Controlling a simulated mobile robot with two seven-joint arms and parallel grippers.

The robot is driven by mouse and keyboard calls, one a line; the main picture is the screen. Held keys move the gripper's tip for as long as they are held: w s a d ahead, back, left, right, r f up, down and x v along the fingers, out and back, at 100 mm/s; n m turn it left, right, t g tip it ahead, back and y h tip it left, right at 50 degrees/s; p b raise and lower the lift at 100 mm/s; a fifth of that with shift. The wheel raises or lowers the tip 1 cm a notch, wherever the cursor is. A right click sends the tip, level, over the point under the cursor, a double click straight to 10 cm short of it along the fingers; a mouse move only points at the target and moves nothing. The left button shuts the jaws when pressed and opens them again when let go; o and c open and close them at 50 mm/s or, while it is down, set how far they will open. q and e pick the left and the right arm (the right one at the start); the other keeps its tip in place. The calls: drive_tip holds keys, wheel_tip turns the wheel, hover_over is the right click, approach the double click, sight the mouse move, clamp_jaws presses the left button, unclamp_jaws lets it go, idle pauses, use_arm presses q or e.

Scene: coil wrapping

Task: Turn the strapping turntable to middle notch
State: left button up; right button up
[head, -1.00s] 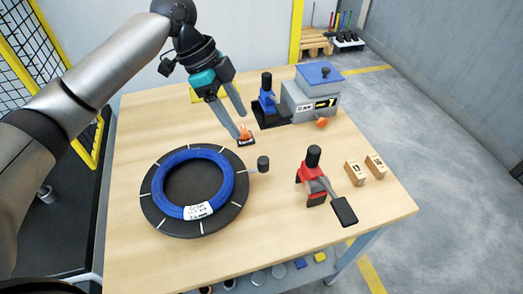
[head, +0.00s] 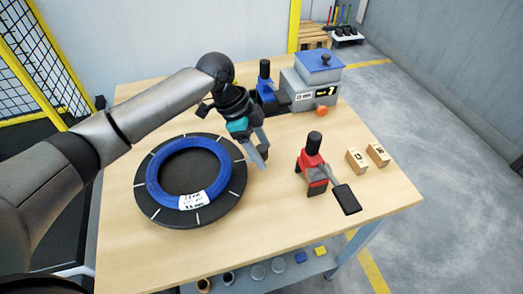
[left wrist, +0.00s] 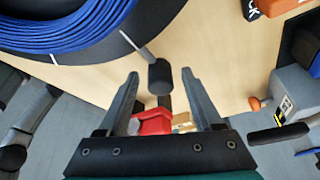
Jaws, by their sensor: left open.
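The strapping turntable (head: 214,212) is a dark disc with white notch marks, on the left half of the table. A blue coil (head: 152,186) with a white label lies on it. The turntable's edge also shows at the top of the left wrist view (left wrist: 92,50). Its handle, a rod with a black knob (left wrist: 159,78), sticks out from the rim. My left gripper (head: 259,158) is open at the disc's right side, pointing down. In the left wrist view its fingers (left wrist: 160,75) stand either side of the knob; contact cannot be told. My right gripper is not seen.
A red hand tool (head: 313,172) with a black handle stands to the right of my gripper. Two wooden blocks (head: 357,161) lie beyond it. A grey machine (head: 310,90) with a blue lid and a blue tool (head: 265,85) stand at the back.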

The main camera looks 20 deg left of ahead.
use_arm(q)
drive_tip(key=shift+f, duration=0.15)
drive_tip(key=shift+c, duration=0.2)
clamp_jaws()
idle(0.3)
idle(0.9)
